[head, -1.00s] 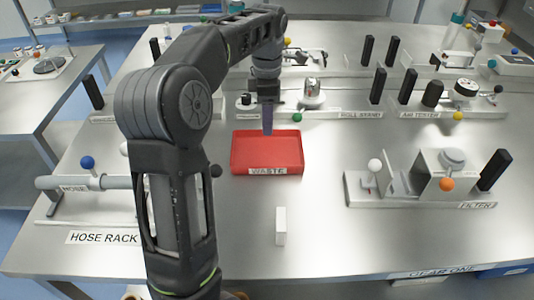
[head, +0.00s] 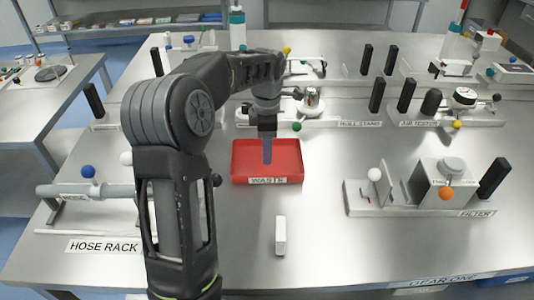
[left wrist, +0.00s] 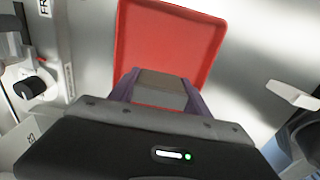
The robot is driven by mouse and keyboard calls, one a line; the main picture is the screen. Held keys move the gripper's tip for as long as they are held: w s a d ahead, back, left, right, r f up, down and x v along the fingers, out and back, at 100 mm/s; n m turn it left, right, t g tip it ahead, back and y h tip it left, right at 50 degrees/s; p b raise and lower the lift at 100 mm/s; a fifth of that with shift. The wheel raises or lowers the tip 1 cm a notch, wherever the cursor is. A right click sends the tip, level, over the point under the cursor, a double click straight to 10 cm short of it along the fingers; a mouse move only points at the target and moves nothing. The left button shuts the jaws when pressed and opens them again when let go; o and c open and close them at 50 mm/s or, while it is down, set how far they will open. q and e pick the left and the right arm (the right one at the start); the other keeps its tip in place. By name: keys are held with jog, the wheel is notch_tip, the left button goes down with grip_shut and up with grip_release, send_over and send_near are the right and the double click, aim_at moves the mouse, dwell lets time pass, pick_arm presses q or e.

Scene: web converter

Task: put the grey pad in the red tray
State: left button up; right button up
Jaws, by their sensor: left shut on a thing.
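The red tray (head: 287,160), labelled WASTE, lies on the steel bench in the middle of the head view. It also fills the upper middle of the left wrist view (left wrist: 165,40). My left gripper (head: 267,158) points down over the tray's middle. In the left wrist view my left gripper (left wrist: 157,90) is shut on the grey pad (left wrist: 160,92), a grey block between its two purple fingers. The pad's height above the tray floor is hard to tell. In the head view the fingers and arm hide the pad. My right gripper does not show.
The hose rack (head: 110,190) is at the left and the filter stand (head: 420,195) at the right. Other stands line the back. The bench front right of the white block is clear.

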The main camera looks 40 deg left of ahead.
pick_arm(q)
notch_tip(320, 180, down, 3)
jog(key=shift+r, duration=0.1)
jog(key=shift+f, duration=0.2)
jog(key=o, duration=1.3)
jog(key=shift+r, duration=0.15)
